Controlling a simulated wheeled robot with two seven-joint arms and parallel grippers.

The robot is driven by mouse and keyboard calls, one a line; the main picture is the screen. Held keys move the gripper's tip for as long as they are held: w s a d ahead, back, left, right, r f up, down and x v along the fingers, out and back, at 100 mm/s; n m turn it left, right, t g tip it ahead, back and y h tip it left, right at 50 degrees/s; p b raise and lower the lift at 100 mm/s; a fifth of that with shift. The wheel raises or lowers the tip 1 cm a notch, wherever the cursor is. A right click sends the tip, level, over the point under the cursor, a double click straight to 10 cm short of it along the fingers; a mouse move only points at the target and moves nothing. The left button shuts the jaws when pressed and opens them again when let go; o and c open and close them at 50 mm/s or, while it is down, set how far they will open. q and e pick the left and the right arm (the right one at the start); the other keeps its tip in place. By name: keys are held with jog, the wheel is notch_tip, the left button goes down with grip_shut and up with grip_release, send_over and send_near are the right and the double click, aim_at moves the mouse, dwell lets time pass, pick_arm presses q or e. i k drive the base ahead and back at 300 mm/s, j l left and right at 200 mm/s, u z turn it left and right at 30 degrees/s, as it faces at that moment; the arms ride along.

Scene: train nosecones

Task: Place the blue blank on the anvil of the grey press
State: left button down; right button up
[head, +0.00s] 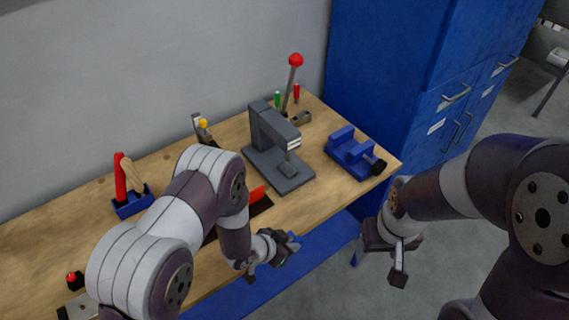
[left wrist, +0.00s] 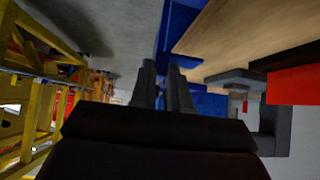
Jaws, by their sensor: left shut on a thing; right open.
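The grey press (head: 268,138) stands on the wooden bench, with its arm over a small anvil block (head: 289,170) at the front. My left gripper (head: 279,250) is shut on the blue blank (head: 294,238), of which only a small part shows beside the dark fingers. They are in front of the bench's near edge, below and apart from the press. In the left wrist view my left fingers (left wrist: 166,88) are close together, and I cannot make out the blank clearly there. My right gripper (head: 388,262) is open and empty, right of the bench over the floor.
A blue vise (head: 350,153) stands right of the press. A red-knobbed lever (head: 292,82) rises behind it. A blue holder (head: 132,203) with red and wooden handles is at the left. A red item (head: 257,193) lies near my left arm. Blue cabinets (head: 400,90) stand behind.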

aim_at(289, 166)
jog(key=i+j, duration=0.15)
jog(key=i, duration=0.15)
jog(key=i+j, duration=0.1)
jog(key=i, duration=0.2)
jog(key=i+l, duration=0.25)
jog(key=i, duration=0.15)
